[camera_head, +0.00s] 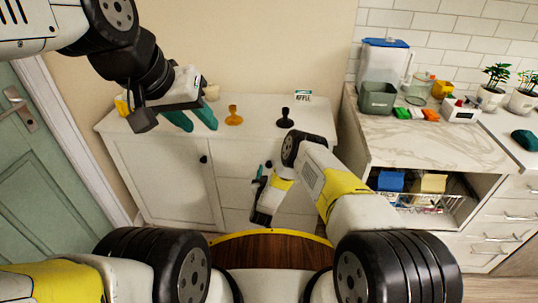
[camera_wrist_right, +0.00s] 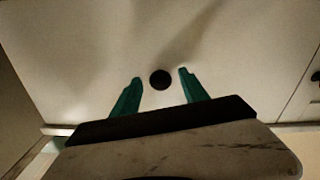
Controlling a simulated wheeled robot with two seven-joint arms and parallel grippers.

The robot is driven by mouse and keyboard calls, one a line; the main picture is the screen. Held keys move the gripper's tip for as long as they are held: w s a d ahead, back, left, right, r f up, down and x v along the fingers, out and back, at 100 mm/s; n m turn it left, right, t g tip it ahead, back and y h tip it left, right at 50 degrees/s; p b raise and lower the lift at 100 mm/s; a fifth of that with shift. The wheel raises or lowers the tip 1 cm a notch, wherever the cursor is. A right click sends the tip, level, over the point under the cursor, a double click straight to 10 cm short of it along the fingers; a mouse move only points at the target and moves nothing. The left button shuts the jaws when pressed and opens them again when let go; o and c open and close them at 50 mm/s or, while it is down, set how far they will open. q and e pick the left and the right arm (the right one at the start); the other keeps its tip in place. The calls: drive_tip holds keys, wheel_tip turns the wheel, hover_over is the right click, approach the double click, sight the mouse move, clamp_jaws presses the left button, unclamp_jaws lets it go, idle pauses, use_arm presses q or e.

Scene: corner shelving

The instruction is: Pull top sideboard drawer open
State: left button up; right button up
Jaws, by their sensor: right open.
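The drawer looks shut. My right gripper (camera_head: 259,176) is at the drawer front, partly hidden by its own arm. In the right wrist view a dark round knob (camera_wrist_right: 160,80) shows between the two spread green fingers of that gripper (camera_wrist_right: 160,85). The fingers are apart from the knob in that picture; how deep they reach around it I cannot tell. My left gripper (camera_head: 202,126) is open and empty above the sideboard's top at the left.
An orange figure (camera_head: 234,116) and a black figure (camera_head: 284,118) stand on the sideboard's top, near a small sign (camera_head: 303,96). A marble counter (camera_head: 425,142) with containers is to the right. A green door (camera_head: 35,170) is at the left.

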clamp_jaws()
idle(1.4)
